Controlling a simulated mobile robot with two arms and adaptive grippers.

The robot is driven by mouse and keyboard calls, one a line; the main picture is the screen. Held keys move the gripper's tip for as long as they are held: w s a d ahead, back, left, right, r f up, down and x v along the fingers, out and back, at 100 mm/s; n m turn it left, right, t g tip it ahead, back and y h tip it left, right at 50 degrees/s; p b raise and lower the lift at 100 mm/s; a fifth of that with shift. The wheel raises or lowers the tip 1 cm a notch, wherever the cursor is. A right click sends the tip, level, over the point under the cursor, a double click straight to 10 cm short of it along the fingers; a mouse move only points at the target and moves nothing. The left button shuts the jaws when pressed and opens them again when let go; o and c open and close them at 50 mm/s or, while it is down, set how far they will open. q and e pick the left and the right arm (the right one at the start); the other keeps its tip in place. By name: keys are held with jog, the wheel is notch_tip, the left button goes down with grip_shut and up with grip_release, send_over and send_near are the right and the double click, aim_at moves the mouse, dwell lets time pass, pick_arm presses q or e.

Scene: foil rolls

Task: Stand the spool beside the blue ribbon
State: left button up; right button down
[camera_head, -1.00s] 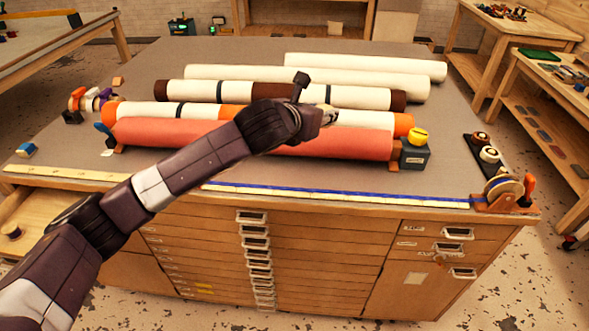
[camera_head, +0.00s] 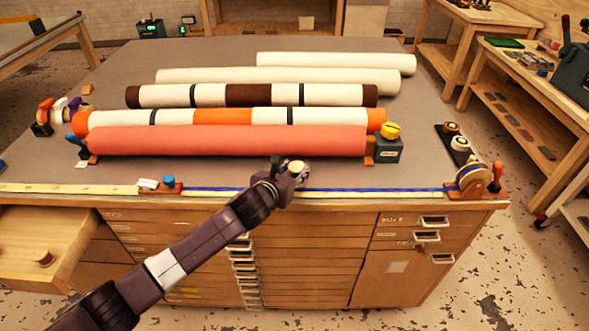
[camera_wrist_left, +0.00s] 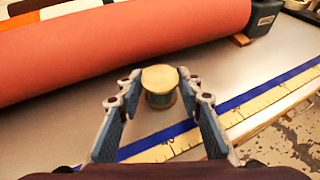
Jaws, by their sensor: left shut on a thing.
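The spool (camera_wrist_left: 159,85) has a pale wooden top and a darker wound body. It stands upright between the fingertips of my left gripper (camera_wrist_left: 160,88), which is shut on it. In the head view the spool (camera_head: 299,166) is partly hidden by the left gripper (camera_head: 287,172), near the table's front edge. The blue ribbon (camera_head: 385,189) lies along that edge; in the wrist view the ribbon (camera_wrist_left: 262,92) runs on the near side of the spool, with a small gap. I cannot tell whether the spool's base touches the table. My right gripper is not in view.
A red roll (camera_head: 230,141) lies behind the spool, with several other rolls beyond. A measuring strip (camera_wrist_left: 245,125) runs beside the ribbon. A ribbon holder (camera_head: 473,178) is at the right corner, a clamp (camera_head: 168,183) at the left. An open drawer (camera_head: 75,225) juts out lower left.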

pick_arm(q)
jog(key=shift+f, duration=0.15)
jog(key=o, duration=1.2)
jog(key=shift+c, duration=0.2)
jog(key=shift+s, duration=0.1)
jog(key=b+v, duration=0.1)
jog(key=v, duration=1.1)
